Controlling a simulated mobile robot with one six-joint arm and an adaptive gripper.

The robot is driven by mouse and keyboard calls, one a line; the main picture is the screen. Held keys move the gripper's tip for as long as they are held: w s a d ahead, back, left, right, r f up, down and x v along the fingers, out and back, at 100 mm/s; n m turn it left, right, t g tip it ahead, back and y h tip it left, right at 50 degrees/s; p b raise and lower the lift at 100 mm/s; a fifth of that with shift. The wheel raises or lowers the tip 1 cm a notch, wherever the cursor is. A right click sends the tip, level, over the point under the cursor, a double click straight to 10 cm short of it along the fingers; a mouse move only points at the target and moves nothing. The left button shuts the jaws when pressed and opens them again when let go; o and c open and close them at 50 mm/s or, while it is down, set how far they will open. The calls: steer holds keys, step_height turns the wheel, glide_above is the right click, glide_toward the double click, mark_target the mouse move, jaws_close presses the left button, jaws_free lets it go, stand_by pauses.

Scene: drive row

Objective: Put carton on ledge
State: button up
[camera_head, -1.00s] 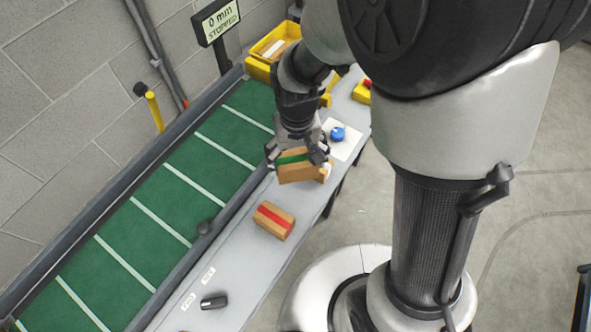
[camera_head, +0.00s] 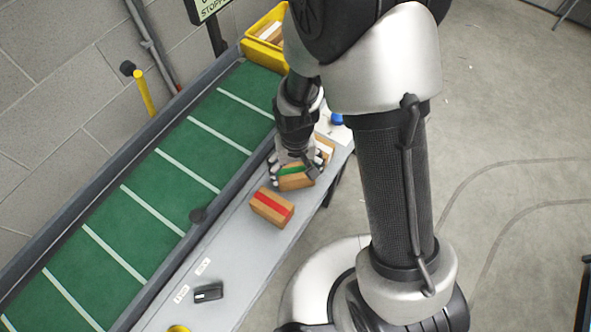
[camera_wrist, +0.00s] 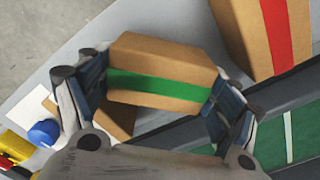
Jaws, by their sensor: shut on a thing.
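My gripper (camera_head: 295,168) is shut on a brown carton with a green stripe (camera_head: 296,181). The wrist view shows this carton (camera_wrist: 160,62) between the two fingers of my gripper (camera_wrist: 156,88). It is over the grey ledge (camera_head: 238,262) beside the belt, just behind a carton with a red stripe (camera_head: 271,207). I cannot tell whether the held carton touches the ledge. The red-striped carton also shows at the upper right of the wrist view (camera_wrist: 262,30).
Another brown carton (camera_head: 326,149) is behind my gripper, partly hidden. A blue object (camera_head: 337,119) is on the ledge further back. A green belt (camera_head: 150,195) runs along the left. A small black object (camera_head: 208,292) lies near the front. The ledge between it and the red-striped carton is clear.

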steer(key=o, duration=0.7)
steer(key=shift+f, duration=0.1)
steer(key=o, duration=0.4)
step_height(320, 180, up, 13)
steer(key=p, duration=0.4)
steer(key=shift+f, duration=0.2)
step_height(320, 180, up, 6)
steer(key=t, duration=0.1)
glide_above(296, 170)
steer(key=d, duration=0.2)
steer(key=s+d+r+t, duration=0.1)
steer(key=s+d+r, duration=0.2)
steer(key=s+r, duration=0.1)
steer(key=s+d+r+m+t, duration=0.1)
steer(key=s+d+r, duration=0.1)
steer(key=s+r, duration=0.3)
steer(key=s+d+r+t, duration=0.1)
steer(key=s+d+r, duration=0.2)
steer(key=s+r, duration=0.2)
steer(key=shift+d+r+t, duration=0.3)
steer(key=shift+r, duration=0.4)
steer(key=shift+w, duration=0.1)
